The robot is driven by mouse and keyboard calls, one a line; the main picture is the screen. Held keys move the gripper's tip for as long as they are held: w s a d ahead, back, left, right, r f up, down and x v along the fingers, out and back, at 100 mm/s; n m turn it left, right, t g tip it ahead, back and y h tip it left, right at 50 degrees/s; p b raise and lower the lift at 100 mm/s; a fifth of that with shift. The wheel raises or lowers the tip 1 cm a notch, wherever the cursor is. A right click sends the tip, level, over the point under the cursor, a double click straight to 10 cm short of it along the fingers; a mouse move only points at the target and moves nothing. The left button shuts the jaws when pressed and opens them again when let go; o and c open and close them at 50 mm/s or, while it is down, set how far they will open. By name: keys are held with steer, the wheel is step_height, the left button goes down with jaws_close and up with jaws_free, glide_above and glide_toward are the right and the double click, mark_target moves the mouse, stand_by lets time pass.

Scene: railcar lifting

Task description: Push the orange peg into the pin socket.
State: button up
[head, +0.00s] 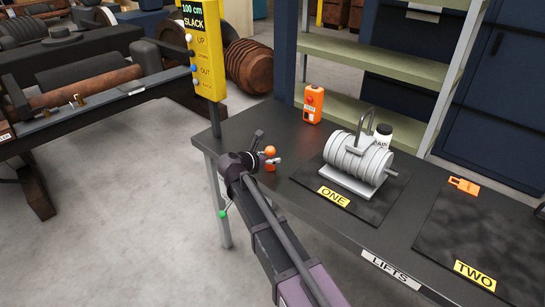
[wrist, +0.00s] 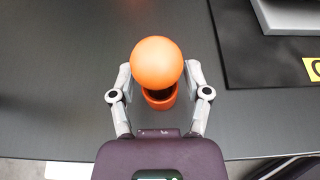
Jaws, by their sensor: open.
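The orange peg (wrist: 158,62) shows its round ball head in the wrist view, between my fingers. Below the ball is an orange cup-like ring (wrist: 161,101) with a dark inside, which looks like the pin socket. The ball hides the shaft, so I cannot tell how deep the peg sits. In the head view the orange ball (head: 270,150) stands near the left end of the dark table. My gripper (wrist: 160,76) is open, one finger on each side of the peg. I cannot tell whether the fingers touch it. In the head view my gripper (head: 268,161) is low over the table.
A grey ribbed weight (head: 358,160) with a handle stands on the mat marked ONE, right of my gripper. An orange box (head: 313,103) stands behind. A white bottle (head: 383,136) is by the weight. Mat TWO (head: 480,235) holds an orange tag.

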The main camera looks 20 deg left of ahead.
mark_target(269, 148)
jaws_close()
steer(key=shift+r, duration=0.15)
stand_by(0.5)
step_height(269, 148, up, 4)
steer(key=p, duration=0.4)
steer(key=s+a+p, duration=0.1)
steer(key=s+a, duration=0.1)
steer(key=s, duration=1.3)
steer(key=shift+s+a+r, duration=0.15)
steer(key=shift+s+r, duration=0.2)
steer(key=shift+s, duration=0.05)
steer(key=shift+r, duration=0.15)
